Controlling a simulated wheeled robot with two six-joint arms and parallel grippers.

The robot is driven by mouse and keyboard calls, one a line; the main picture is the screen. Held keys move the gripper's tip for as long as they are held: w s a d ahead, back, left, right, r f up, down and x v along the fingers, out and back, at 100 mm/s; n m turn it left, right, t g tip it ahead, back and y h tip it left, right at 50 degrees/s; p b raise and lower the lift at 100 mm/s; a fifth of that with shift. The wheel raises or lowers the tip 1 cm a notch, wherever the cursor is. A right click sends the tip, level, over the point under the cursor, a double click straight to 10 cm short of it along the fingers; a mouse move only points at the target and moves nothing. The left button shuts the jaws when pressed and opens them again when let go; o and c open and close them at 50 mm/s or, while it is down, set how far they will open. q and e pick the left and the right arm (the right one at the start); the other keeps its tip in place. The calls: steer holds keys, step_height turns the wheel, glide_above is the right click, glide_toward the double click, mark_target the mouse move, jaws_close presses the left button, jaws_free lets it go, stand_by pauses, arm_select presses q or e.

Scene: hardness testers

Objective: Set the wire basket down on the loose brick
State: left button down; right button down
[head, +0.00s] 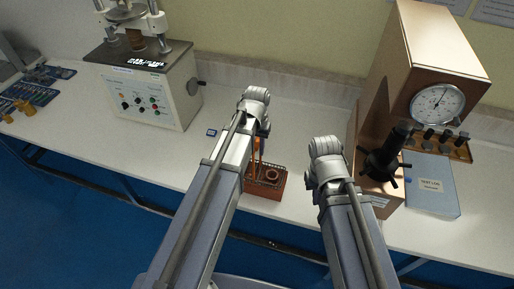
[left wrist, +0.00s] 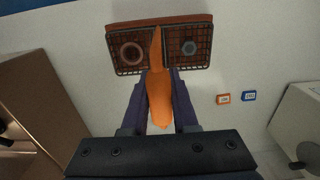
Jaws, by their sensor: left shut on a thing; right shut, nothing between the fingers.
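The wire basket (head: 270,172) is a dark mesh tray with an orange handle (head: 257,146). It also shows in the left wrist view (left wrist: 130,66), holding a reddish ring and a grey hexagonal piece. My left gripper (left wrist: 158,98) is shut on the orange handle. The reddish loose brick (head: 264,192) shows under the basket, and its edge shows past the basket in the left wrist view (left wrist: 180,20). The basket looks level over the brick; whether they touch I cannot tell. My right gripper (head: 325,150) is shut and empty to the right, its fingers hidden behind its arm.
A brown-cased tester with a dial (head: 437,104) and a blue book (head: 432,184) stand at the right. A cream tester (head: 150,90) stands at the left. Two small tags (left wrist: 236,98) lie on the white bench. The bench left of the brick is mostly clear.

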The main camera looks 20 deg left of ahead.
mark_target(257, 142)
arm_select(q)
steer(key=shift+f+b, duration=0.3)
steer(key=c, duration=0.6)
jaws_free()
steer(key=shift+r, duration=0.15)
step_height(257, 142, up, 8)
steer(key=p, duration=0.8)
steer(key=shift+f, duration=0.2)
steer(key=shift+f, duration=0.1)
